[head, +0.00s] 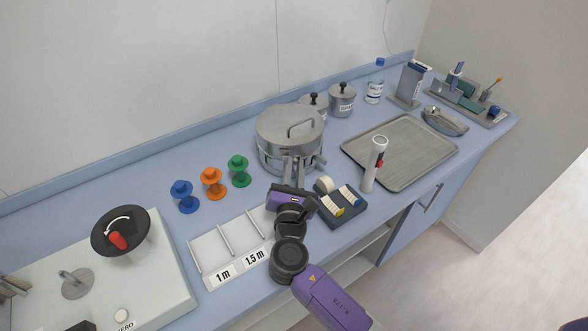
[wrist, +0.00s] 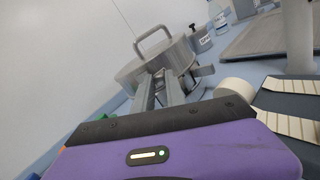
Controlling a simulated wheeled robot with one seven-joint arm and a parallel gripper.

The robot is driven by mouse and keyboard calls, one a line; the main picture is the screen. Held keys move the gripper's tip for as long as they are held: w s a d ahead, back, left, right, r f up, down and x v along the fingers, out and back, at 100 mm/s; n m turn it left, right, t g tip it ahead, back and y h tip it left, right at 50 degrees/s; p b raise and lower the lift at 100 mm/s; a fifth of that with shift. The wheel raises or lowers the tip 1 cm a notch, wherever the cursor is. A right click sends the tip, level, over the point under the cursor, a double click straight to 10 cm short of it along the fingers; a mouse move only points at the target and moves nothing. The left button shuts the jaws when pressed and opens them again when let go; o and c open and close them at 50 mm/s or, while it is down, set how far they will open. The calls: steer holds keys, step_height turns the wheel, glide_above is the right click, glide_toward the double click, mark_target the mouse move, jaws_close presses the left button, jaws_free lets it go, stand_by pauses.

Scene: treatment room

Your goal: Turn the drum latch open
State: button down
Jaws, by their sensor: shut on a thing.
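The steel drum (head: 278,130) stands on the blue counter, with a flat lid and a loop handle on top. It also shows in the wrist view (wrist: 150,68). My gripper (head: 301,160) reaches the drum's front right side, with its two grey fingers close together at the drum wall. In the wrist view my gripper (wrist: 163,76) is shut on the drum latch at the rim. The latch is mostly hidden by the fingers. A small dark piece (wrist: 204,71) sticks out just right of the fingertips. I cannot tell how far the latch is turned.
A dark block with a tape roll (head: 325,185) and labelled strips sits right of my wrist. Blue, orange and green knobbed pieces (head: 212,183) stand left. Lidded pots (head: 342,100) stand behind the drum.

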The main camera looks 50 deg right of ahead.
steer(key=c, duration=1.4)
jaws_free()
steer(key=shift+o, duration=0.2)
steer(key=b+v, duration=0.1)
steer(key=v, duration=0.6)
steer(key=shift+s+a, duration=0.3)
